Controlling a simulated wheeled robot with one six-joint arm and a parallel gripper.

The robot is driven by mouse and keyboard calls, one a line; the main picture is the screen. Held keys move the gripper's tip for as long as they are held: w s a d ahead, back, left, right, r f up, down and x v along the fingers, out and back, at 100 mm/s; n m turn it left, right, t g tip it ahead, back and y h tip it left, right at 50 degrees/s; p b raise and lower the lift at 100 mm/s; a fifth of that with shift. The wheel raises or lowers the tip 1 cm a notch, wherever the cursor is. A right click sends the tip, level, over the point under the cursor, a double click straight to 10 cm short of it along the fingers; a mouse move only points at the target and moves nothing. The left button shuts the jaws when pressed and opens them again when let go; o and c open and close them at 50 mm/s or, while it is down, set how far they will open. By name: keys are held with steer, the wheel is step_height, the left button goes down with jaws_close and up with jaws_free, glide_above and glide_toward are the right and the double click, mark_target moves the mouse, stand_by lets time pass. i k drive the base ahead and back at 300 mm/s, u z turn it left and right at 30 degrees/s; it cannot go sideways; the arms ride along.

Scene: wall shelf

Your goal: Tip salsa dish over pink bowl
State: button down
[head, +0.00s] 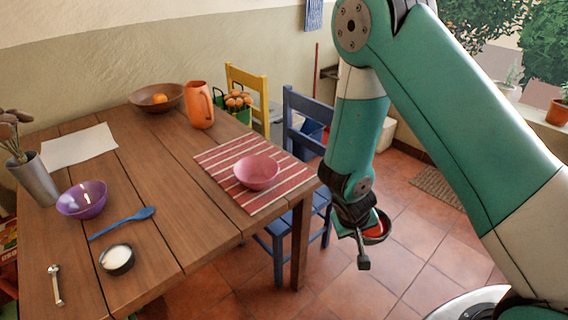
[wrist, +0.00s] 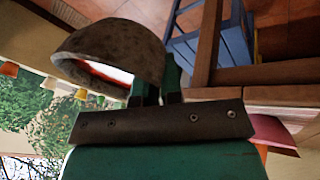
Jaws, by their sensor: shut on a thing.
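The salsa dish (head: 379,231) is a small dark stone-like bowl with red inside. My gripper (head: 362,232) is shut on its rim and holds it off the right edge of the table, above the floor. In the wrist view the dish (wrist: 120,50) sits between the fingers of my gripper (wrist: 158,88), with a strip of red showing at its opening. The pink bowl (head: 257,172) stands upright on a red striped mat (head: 215,157), to the left of my gripper. A pink edge (wrist: 275,130), likely of that bowl, shows at the right in the wrist view.
The wooden table (head: 165,187) also holds a purple bowl (head: 82,199), a blue spoon (head: 122,223), a small white-filled dish (head: 117,260), an orange jug (head: 200,105) and a brown bowl (head: 156,98). A blue chair (head: 306,122) stands close beside my arm.

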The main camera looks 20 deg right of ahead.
mark_target(254, 172)
steer(key=z, duration=2.5)
steer(key=i, duration=0.85)
steer(key=u, duration=2.85)
